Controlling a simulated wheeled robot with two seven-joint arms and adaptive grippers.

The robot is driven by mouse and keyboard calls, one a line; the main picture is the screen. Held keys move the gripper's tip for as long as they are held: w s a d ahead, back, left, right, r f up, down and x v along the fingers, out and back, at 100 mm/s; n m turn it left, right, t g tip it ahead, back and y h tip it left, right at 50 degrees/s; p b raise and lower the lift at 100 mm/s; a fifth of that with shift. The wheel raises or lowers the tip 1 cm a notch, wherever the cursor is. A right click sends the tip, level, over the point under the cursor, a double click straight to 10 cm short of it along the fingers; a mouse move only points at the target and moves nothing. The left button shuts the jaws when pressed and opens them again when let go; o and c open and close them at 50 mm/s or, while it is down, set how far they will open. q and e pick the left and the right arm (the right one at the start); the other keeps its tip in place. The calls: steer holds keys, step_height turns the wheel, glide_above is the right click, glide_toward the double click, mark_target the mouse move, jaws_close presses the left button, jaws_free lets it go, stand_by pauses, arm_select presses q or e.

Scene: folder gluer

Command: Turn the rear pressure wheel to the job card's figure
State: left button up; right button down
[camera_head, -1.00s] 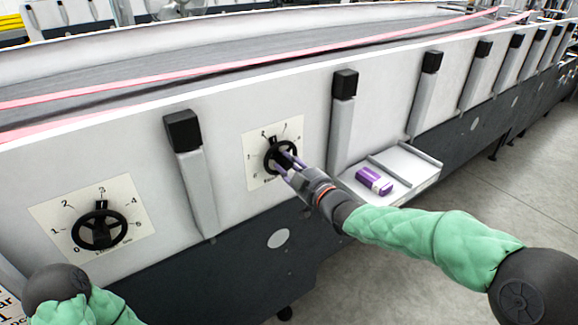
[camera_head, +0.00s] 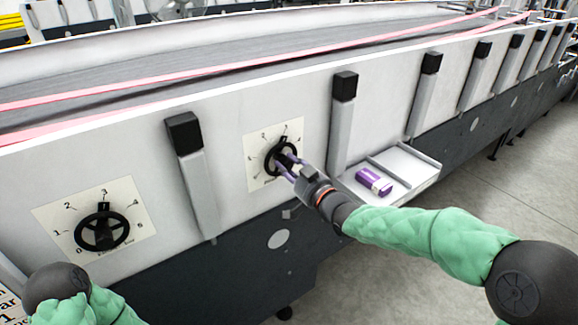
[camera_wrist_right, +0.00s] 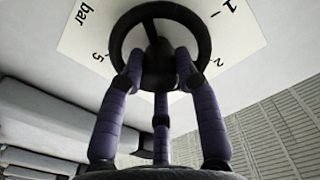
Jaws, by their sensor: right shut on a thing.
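A black pressure wheel (camera_head: 280,157) sits on a pale dial plate (camera_head: 257,178) in the middle of the machine's side panel. Its pointer stands near the top, close to the 3 mark. My right gripper (camera_head: 286,166) is shut on this wheel. In the right wrist view its purple fingers reach up to the hub inside the round rim (camera_wrist_right: 203,38). A second black wheel (camera_head: 103,232) is at the left, its pointer at 3. I cannot read the small labels under either wheel. My left gripper is out of frame; only part of my left arm shows.
Grey posts with black caps (camera_head: 184,132) stand along the panel. A printed card (camera_head: 8,305) is cut off at lower left, mostly unreadable. Floor at right is clear.

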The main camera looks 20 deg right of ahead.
steer(key=shift+r, duration=0.2)
steer(key=c, duration=0.9)
jaws_free()
steer(key=shift+f, duration=0.1)
steer(key=v, duration=1.2)
